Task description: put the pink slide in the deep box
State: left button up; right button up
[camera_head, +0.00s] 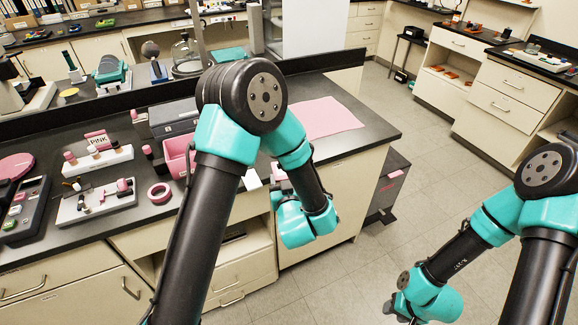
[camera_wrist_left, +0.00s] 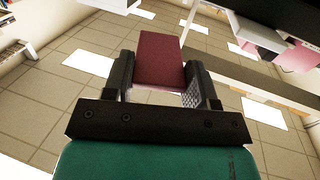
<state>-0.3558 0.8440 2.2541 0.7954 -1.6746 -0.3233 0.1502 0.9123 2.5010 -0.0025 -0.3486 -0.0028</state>
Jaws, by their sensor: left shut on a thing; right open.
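My left gripper (camera_wrist_left: 160,78) is shut on a dark pink flat slide (camera_wrist_left: 160,55), which sticks out beyond the fingertips over the floor in the left wrist view. In the head view my left arm reaches past the counter's front edge, and its own links largely hide the gripper. A pink open-topped box (camera_head: 176,158) stands on the counter, partly behind my left arm. A dark bin with a pink label (camera_head: 388,192) stands on the floor beside the counter. I cannot tell which is the deep box. My right gripper (camera_head: 390,308) is open, low at the bottom right.
The counter holds a white rack with a PINK sign (camera_head: 96,140), a white tray of small parts (camera_head: 95,203), a pink tape ring (camera_head: 159,193) and a grey case (camera_head: 172,118). A pink mat (camera_head: 328,118) lies at its right end. The floor to the right is clear.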

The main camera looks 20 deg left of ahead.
pick_arm(q)
jog(key=s+d+n+g+y, duration=0.2)
jog(key=s+d, duration=0.3)
jog(key=s, duration=0.3)
jog(key=shift+s+y, duration=0.15)
jog(key=shift+y, duration=0.75)
jog(key=w+a+f, duration=0.1)
jog(key=w+a, duration=0.2)
jog(key=w, duration=1)
jog(key=shift+w+a, duration=0.25)
jog(key=shift+w, duration=0.15)
jog(key=shift+f, duration=0.1)
jog(key=f, duration=0.1)
jog(key=w+f, duration=0.1)
jog(key=f, duration=0.1)
jog(key=shift+w+a+f, duration=0.15)
jog(key=shift+w+a, duration=0.1)
jog(key=shift+w, duration=0.1)
jog(key=shift+f, duration=0.15)
